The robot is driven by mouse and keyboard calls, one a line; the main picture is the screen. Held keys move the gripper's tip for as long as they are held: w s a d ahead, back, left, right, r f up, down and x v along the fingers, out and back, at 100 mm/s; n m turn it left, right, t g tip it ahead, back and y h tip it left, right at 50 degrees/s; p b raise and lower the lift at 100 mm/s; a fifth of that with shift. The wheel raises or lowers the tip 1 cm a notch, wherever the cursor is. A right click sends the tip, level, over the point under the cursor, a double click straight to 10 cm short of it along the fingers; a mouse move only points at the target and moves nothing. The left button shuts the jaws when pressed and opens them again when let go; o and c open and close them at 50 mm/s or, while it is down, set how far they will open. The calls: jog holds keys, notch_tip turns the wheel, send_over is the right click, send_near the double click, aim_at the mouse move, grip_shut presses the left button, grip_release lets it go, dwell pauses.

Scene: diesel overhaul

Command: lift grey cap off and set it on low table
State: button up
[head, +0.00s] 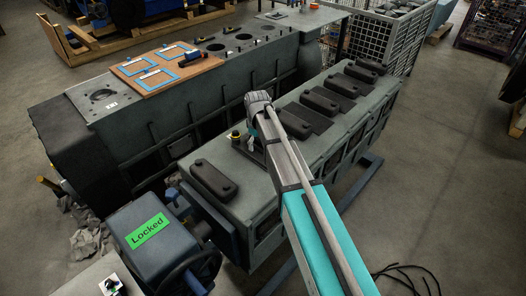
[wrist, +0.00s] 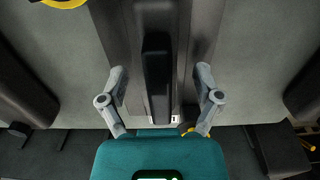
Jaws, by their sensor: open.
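In the wrist view my gripper (wrist: 160,72) is open. Its two fingers stand on either side of a narrow black raised bar (wrist: 157,60) and are apart from it. The bar runs along a dark grey piece (wrist: 107,30), which looks like a grey cap on the engine top. In the head view my gripper (head: 258,103) is over the engine block (head: 255,200), and hides what is below it. Other dark caps show there, one (head: 213,180) nearer and one (head: 320,103) farther along the row. I cannot tell which surface is the low table.
A larger engine (head: 150,125) stands to the left, with a wooden board (head: 135,70) on top. A blue unit (head: 155,240) with a green "Locked" label is in front. A yellow-ringed part (head: 235,135) is beside my gripper. Open floor (head: 440,150) lies to the right; cables (head: 410,275) lie there.

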jog(key=shift+f, duration=0.3)
dwell(0.5)
grip_shut()
